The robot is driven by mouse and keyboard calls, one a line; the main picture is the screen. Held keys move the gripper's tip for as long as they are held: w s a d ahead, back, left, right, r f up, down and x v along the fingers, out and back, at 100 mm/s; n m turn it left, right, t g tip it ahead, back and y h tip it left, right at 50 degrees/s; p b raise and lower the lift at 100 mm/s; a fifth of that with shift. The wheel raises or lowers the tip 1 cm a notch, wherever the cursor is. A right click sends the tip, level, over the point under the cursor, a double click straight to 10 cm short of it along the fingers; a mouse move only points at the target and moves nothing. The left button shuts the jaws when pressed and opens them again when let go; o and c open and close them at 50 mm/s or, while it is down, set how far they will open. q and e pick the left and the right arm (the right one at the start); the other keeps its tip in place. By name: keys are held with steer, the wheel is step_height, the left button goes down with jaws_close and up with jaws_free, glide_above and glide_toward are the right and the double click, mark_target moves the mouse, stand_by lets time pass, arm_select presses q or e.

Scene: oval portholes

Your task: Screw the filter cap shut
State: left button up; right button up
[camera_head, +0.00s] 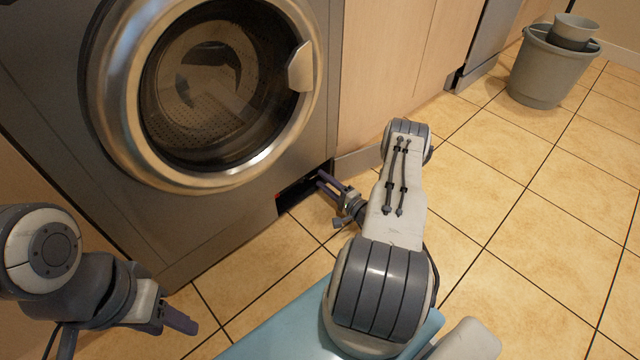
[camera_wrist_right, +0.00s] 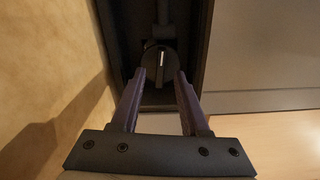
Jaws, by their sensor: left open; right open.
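The filter cap (camera_wrist_right: 160,62) is a dark round knob with a light mark on its grip, seen in the right wrist view inside a dark recess. In the head view the filter opening (camera_head: 296,192) is a dark slot low on the front of the washing machine (camera_head: 230,215); the cap is hidden there. My right gripper (camera_head: 322,182) is at that opening, and its open fingers (camera_wrist_right: 160,82) point at the cap, with one fingertip to each side and nothing seen between them. My left gripper (camera_head: 180,318) is open and empty above the floor at the lower left.
A blue-grey flat surface (camera_head: 275,333) lies at the bottom of the head view. A grey bucket (camera_head: 545,75) with a smaller pot (camera_head: 574,30) stands at the far right. Wooden cabinets (camera_head: 385,65) adjoin the washer. The tiled floor (camera_head: 530,215) to the right is clear.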

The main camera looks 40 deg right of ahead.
mark_target(313, 173)
steer(key=shift+w+a+b, duration=0.1)
steer(key=shift+w+b, duration=0.25)
steer(key=shift+w, duration=0.75)
arm_select(q)
steer(key=shift+f, duration=0.7)
arm_select(e)
jaws_close()
arm_select(q)
steer(key=shift+r, duration=0.15)
arm_select(e)
steer(key=shift+r, duration=0.1)
